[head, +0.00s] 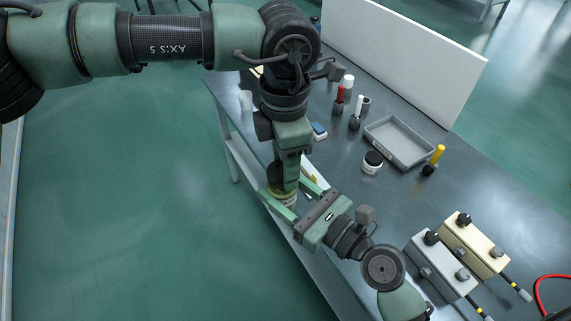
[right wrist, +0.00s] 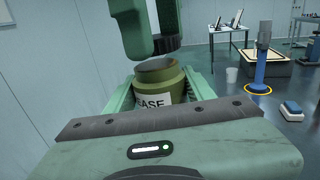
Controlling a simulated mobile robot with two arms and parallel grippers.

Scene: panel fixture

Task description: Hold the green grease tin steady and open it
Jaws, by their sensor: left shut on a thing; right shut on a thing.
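The green grease tin (right wrist: 172,84) stands upright between the fingers of my right gripper (right wrist: 158,96), its pale label partly showing "EASE". Its rim is olive and its top shows a grey, recessed face. In the head view the tin (head: 289,200) is mostly covered by my arms, at the near edge of the bench. My left gripper (head: 288,175) points down above it, shut on a dark round piece that looks like the lid (head: 275,178). In the right wrist view a gap shows between this dark ribbed piece (right wrist: 166,40) and the tin's rim.
On the grey bench (head: 400,205) are a grey tray (head: 400,142), a black-lidded jar (head: 372,163), a yellow-handled tool (head: 437,155) and two control boxes (head: 440,262) (head: 474,244). A white panel (head: 405,60) stands along the back.

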